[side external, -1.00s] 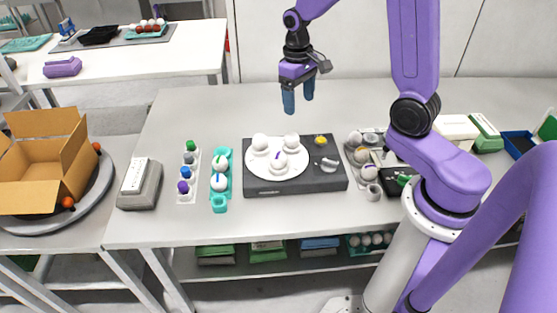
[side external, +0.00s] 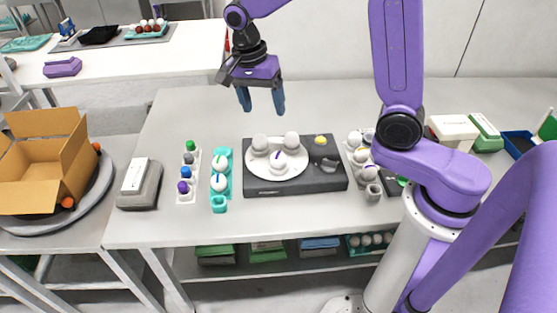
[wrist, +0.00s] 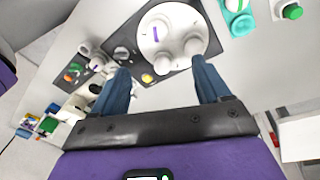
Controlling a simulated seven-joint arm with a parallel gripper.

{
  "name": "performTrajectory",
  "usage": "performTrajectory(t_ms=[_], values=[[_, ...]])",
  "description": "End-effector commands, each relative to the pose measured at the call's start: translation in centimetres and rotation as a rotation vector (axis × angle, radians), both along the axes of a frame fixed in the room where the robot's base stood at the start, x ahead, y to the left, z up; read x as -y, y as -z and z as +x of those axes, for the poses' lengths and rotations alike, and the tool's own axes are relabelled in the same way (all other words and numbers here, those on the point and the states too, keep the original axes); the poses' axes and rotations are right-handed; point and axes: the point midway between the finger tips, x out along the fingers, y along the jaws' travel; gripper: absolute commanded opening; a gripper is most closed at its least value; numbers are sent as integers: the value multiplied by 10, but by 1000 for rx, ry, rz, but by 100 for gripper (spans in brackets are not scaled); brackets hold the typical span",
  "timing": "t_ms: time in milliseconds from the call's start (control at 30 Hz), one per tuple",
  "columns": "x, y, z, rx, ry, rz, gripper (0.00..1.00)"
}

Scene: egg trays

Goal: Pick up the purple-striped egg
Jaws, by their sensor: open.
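The purple-striped egg (side external: 278,158) is white with a purple band and sits at the front of a round white plate (side external: 259,173) on a dark grey device (side external: 320,180). Two plain white egg-like shapes stand behind it on the plate. The purple-striped egg also shows in the wrist view (wrist: 157,33), near the top, beyond the plain ones. My gripper (side external: 261,103) is open and empty, in the air above and behind the plate. Its two blue fingers also show in the wrist view (wrist: 160,75), apart on either side below the plate.
A teal tray (side external: 221,203) left of the device holds green-striped and blue-striped eggs. A pale strip with several coloured caps (side external: 185,188) stands beside it. A grey tray with eggs (side external: 371,192) stands right of the device. A grey block (side external: 138,190) is near the table's left edge.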

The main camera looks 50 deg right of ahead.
Motion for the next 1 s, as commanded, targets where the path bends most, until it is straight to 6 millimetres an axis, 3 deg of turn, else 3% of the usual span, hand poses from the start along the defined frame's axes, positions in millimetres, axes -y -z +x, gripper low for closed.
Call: performTrajectory(t_ms=[500, 1000], values=[[14, 92, -11, -8, -1, -1, 76], [22, 139, -20, -8, -2, -1, 76]])
